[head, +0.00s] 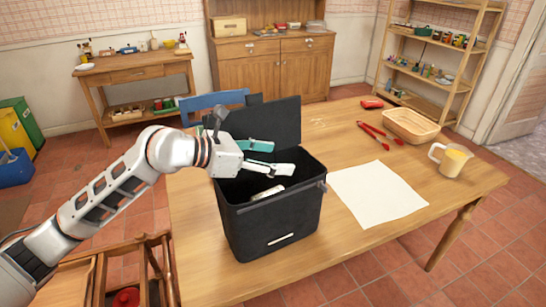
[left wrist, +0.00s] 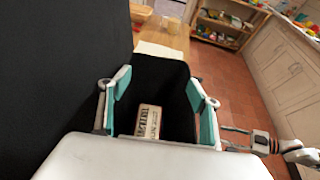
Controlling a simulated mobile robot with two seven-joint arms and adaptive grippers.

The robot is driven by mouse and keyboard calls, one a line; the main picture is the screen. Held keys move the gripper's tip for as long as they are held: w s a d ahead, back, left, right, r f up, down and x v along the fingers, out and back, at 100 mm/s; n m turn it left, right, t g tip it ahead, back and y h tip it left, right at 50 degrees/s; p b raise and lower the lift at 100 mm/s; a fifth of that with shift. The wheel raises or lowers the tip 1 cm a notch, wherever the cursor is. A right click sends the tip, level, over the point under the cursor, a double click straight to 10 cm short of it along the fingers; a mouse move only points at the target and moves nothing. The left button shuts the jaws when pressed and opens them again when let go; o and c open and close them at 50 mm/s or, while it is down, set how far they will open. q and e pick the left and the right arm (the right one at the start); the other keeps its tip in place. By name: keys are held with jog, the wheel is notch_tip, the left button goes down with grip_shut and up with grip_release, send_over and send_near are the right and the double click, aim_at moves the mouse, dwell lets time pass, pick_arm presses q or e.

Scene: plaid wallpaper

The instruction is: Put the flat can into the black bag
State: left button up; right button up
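The black bag (head: 270,222) stands on the table as a boxy container with its lid raised at the back. The flat can (head: 268,192) is inside it, near the front wall, pale with rounded corners. Its face with dark lettering shows in the left wrist view (left wrist: 148,121). My left gripper (head: 277,158) is over the bag's opening, fingers spread apart and empty, with the can apart from them and below. Whether the can lies flat or leans is unclear. A small part of my right arm, with its gripper (left wrist: 232,138), shows in the left wrist view; its fingers are too small to read.
On the table (head: 345,240) are a white sheet (head: 378,193), a jug of yellow liquid (head: 450,161), a wicker basket (head: 410,126), red-handled tongs (head: 374,134) and a red packet (head: 371,103). A blue chair (head: 213,103) stands behind. The front right of the table is clear.

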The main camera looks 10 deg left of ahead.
pick_arm(q)
jog(key=shift+a, duration=0.15)
jog(key=v, duration=1.1)
jog(key=shift+s+a+r, duration=0.2)
jog(key=shift+s+a, duration=0.05)
jog(key=shift+s+f, duration=0.1)
dwell(0.4)
